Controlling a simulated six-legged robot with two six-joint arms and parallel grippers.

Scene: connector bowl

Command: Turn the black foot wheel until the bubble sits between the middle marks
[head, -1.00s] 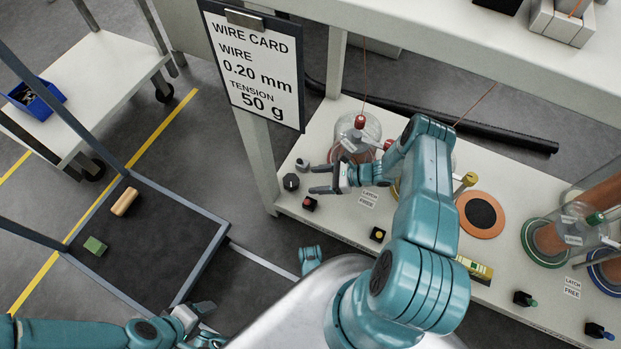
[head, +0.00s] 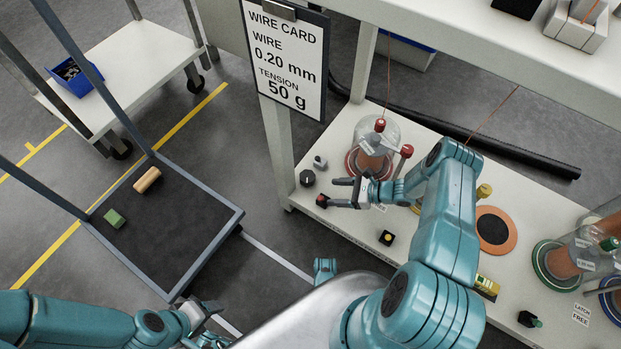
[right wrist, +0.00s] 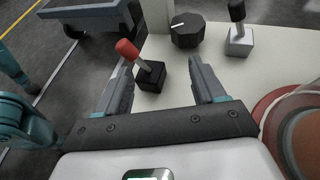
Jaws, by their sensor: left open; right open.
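A black faceted wheel with a white mark (head: 307,177) sits at the left end of the low shelf; it also shows in the right wrist view (right wrist: 187,31). My right gripper (head: 336,193) is open and empty, just right of the wheel in the head view. In the right wrist view its jaws (right wrist: 161,72) are apart, with a red-tipped lever on a black block (right wrist: 150,73) between or beyond them. A small yellow-green level (head: 486,287) lies at the shelf's front edge, partly behind my arm; its bubble cannot be made out. My left gripper (head: 210,323) is open, low at the left.
A grey lever block (right wrist: 239,38) stands beside the wheel. A glass dome with a red knob (head: 376,145) is behind my right gripper. A yellow-topped block (head: 387,238) sits on the front edge. A dark cart (head: 160,230) stands on the floor at left.

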